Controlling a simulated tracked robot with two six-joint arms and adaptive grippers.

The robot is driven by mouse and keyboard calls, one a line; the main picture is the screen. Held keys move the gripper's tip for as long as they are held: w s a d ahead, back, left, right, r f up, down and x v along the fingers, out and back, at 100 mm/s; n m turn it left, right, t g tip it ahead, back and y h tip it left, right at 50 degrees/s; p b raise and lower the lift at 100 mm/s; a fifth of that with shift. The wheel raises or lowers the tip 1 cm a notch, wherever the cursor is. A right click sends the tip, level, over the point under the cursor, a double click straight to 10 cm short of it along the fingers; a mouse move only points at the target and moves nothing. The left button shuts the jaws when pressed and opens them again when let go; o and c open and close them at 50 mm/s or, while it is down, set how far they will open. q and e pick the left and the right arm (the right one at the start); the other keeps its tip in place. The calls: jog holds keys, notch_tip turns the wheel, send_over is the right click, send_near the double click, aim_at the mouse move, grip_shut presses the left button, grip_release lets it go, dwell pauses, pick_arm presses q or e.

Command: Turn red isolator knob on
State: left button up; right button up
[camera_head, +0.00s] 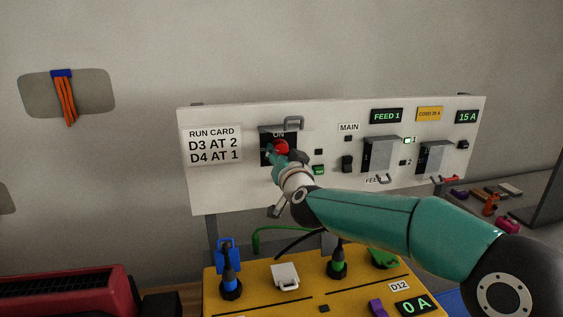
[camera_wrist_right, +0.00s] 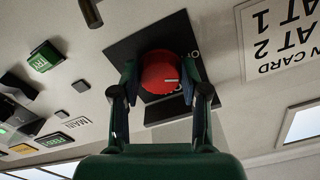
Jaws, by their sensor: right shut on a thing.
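The red isolator knob (camera_head: 281,146) sits on a black square plate (camera_head: 265,156) marked ON at its top, on the white panel. In the right wrist view the round red knob (camera_wrist_right: 161,73) lies between the two fingers of my right gripper (camera_wrist_right: 160,84), which is shut on it. A thin pale line shows on the knob's face. In the head view my right gripper (camera_head: 278,153) and wrist cover the lower part of the knob and plate. My left gripper is not in view.
A metal hasp (camera_head: 293,122) sticks out at the plate's upper right. The run card (camera_head: 213,146) is left of the plate. Small green and black switches are to its right. Below stands a yellow bench box (camera_head: 258,291) with plugs and cables.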

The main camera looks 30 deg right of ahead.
jog(key=m+b, duration=0.3)
jog(key=m, duration=0.3)
jog(key=shift+f+m, duration=0.1)
jog(key=shift+m, duration=0.2)
jog(key=m+b, duration=0.1)
jog(key=m, duration=0.3)
jog(key=shift+b, duration=0.35)
jog(key=shift+m+b, duration=0.4)
jog(key=shift+m, duration=0.9)
jog(key=shift+w+a, duration=0.1)
jog(key=o, duration=1)
jog(key=shift+o, duration=0.7)
jog(key=shift+s+r, duration=0.2)
